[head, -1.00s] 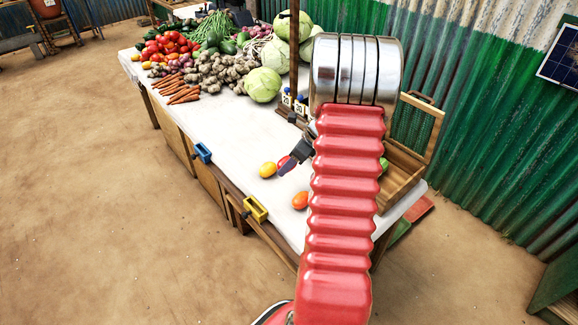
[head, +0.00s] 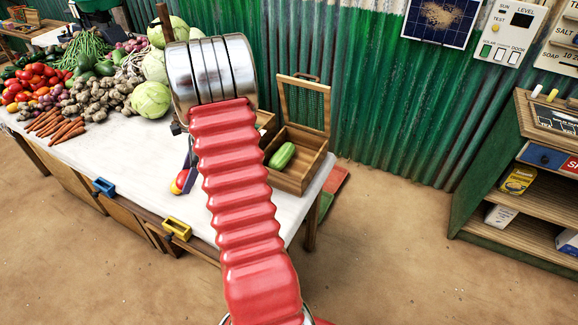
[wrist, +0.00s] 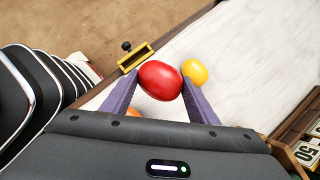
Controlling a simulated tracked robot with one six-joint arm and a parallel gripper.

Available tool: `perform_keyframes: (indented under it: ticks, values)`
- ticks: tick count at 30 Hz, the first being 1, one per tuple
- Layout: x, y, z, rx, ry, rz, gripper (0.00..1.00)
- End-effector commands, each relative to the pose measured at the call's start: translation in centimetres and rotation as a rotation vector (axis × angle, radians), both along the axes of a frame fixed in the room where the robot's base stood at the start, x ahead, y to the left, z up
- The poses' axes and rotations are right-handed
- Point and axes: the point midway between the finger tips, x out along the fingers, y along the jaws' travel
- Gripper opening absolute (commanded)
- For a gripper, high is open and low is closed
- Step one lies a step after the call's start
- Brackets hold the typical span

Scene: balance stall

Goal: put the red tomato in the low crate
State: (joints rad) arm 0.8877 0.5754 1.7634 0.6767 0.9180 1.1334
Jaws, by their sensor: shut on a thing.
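The red tomato (wrist: 160,80) sits between my gripper's two purple fingers (wrist: 160,84) in the wrist view, and the fingers are shut on it. In the head view, the red tomato (head: 182,179) shows beside a finger, left of my red arm. A yellow tomato (wrist: 194,72) lies close to it on the white table. An orange tomato (wrist: 133,113) is mostly hidden behind my gripper. A low wooden crate (head: 292,181) with a raised mesh lid stands at the table's right end, with a green vegetable (head: 282,155) inside. My arm hides part of the space beside it.
Heaped vegetables, with a cabbage (head: 151,100) nearest, fill the table's left back. A blue clamp (head: 104,187) and a yellow clamp (head: 177,229) sit on the front edge. Another wooden box (head: 267,122) is partly behind my arm. Shelves (head: 520,180) stand far right.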

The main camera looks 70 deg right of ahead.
Motion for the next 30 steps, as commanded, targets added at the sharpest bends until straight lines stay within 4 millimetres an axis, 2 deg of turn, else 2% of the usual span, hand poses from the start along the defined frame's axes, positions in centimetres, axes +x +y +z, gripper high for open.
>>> perform_keyframes:
  ticks: [9,15,30]
  values:
    - [2.2,6.7,1.3,0.001,0.0,0.675,0.3]
    - [3.3,10.8,2.1,-0.001,0.001,1.058,0.3]
    - [6.1,20.2,4.1,-0.001,0.0,1.806,0.3]
